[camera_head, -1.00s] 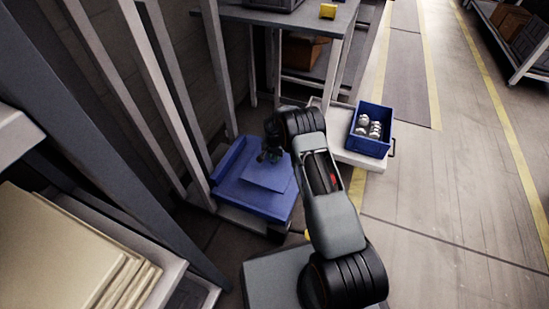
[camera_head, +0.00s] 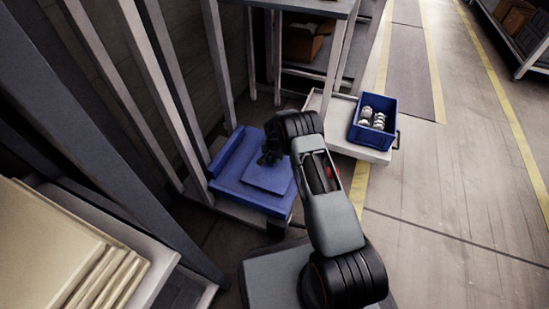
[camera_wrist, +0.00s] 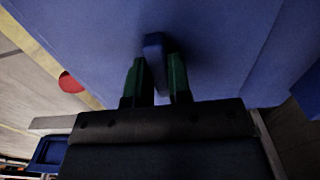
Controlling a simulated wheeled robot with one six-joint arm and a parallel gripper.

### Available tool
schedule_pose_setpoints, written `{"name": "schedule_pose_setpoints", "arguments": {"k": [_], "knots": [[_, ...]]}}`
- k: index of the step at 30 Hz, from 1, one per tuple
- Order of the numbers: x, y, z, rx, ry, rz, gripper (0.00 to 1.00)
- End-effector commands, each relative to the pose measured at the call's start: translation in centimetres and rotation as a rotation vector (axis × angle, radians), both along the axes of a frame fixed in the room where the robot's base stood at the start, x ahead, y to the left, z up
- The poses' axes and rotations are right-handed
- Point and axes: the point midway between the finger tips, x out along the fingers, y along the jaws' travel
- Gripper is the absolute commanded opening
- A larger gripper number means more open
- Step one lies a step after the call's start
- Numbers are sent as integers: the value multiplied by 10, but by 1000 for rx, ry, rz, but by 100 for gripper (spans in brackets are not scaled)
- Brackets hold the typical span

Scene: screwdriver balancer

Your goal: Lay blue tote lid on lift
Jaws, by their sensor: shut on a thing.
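The blue tote lid (camera_head: 268,179) is a flat blue panel that lies over the blue top of the lift (camera_head: 236,197) in the head view. The lift has a raised blue side along its left. My gripper (camera_head: 268,157) is at the lid's far left edge. In the wrist view my gripper (camera_wrist: 157,85) is shut on a blue upright tab (camera_wrist: 153,50), which seems to be part of the lid. A wide blue surface fills most of that view. Whether the lid touches the lift's top or is slightly above it, I cannot tell.
A white cart (camera_head: 342,146) with a blue tote (camera_head: 373,124) of white-grey parts stands to the right of the lift. A grey rack with uprights is close on the left, holding stacked tan boards (camera_head: 60,250). A table stands behind.

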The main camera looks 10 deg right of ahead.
Motion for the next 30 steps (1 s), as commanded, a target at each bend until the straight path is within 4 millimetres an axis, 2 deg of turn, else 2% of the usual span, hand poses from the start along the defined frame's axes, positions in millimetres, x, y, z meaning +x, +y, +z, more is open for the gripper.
{"name": "schedule_pose_setpoints", "arguments": {"k": [4, 5, 13, 20, 23, 26, 30], "knots": [[0, 0, 1, -1, -1, 0, 0], [0, 0, 1, 0, 0, 0, 22], [0, 0, 1, 0, 0, 0, 47], [0, 0, 1, 1, 1, 0, 48], [0, 0, 7, 0, 0, 0, 48], [0, 0, 20, 0, 0, 0, 48], [0, 0, 49, 0, -1, 0, 48]]}}
